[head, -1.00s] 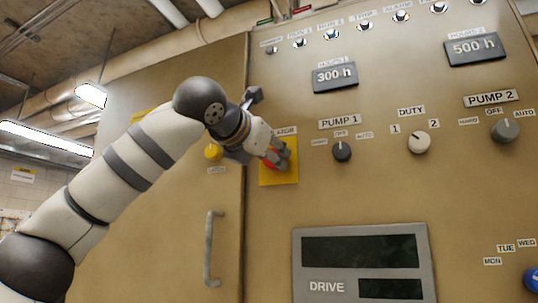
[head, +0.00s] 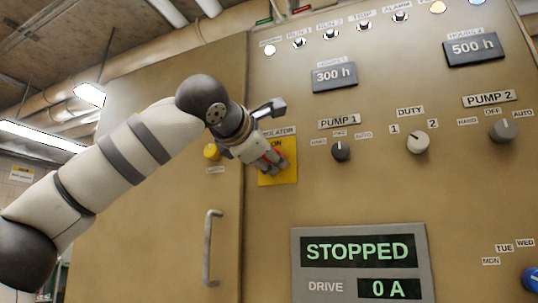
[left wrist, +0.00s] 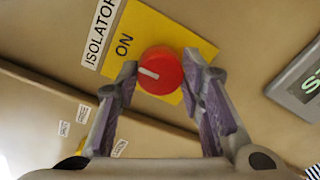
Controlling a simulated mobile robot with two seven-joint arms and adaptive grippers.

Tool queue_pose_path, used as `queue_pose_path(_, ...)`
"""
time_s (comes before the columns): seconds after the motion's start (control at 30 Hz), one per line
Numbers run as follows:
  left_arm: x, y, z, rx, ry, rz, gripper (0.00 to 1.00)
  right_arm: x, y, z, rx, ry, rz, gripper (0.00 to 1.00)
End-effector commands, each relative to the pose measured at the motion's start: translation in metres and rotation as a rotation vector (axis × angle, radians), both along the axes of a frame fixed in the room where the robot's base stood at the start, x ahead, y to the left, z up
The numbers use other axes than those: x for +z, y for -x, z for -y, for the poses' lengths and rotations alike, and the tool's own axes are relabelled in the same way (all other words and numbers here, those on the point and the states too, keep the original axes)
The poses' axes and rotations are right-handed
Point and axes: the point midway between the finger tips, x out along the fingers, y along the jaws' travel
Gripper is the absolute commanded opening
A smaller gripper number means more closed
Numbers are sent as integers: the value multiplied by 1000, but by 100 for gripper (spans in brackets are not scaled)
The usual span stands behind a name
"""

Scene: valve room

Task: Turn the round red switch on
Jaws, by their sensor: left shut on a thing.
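The round red switch (left wrist: 161,70) sits on a yellow plate (left wrist: 150,30) marked ON, under an ISOLATOR label (left wrist: 101,33). In the left wrist view its white mark points left, to the side where the word ON stands. My left gripper (head: 276,166) is shut on the switch, one finger on each side of it. In the head view the fingers hide most of the switch, and the yellow plate (head: 284,177) shows around them. My right gripper is in no view.
The display (head: 360,250) is lit with STOPPED and 0 A. A yellow latch knob (head: 211,152) and a door handle (head: 211,247) are left of the switch. The PUMP 1 knob (head: 341,151) is to its right.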

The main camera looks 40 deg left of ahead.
Motion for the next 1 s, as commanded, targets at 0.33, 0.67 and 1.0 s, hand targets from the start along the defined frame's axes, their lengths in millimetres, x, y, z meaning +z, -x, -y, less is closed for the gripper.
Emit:
queue_pose_path(0.33,0,0,0,1,-51,-15,8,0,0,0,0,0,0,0)
queue_pose_path(0.67,0,0,0,1,-53,-15,8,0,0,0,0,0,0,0)
queue_pose_path(1.0,0,0,0,0,-51,-16,56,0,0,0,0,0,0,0)
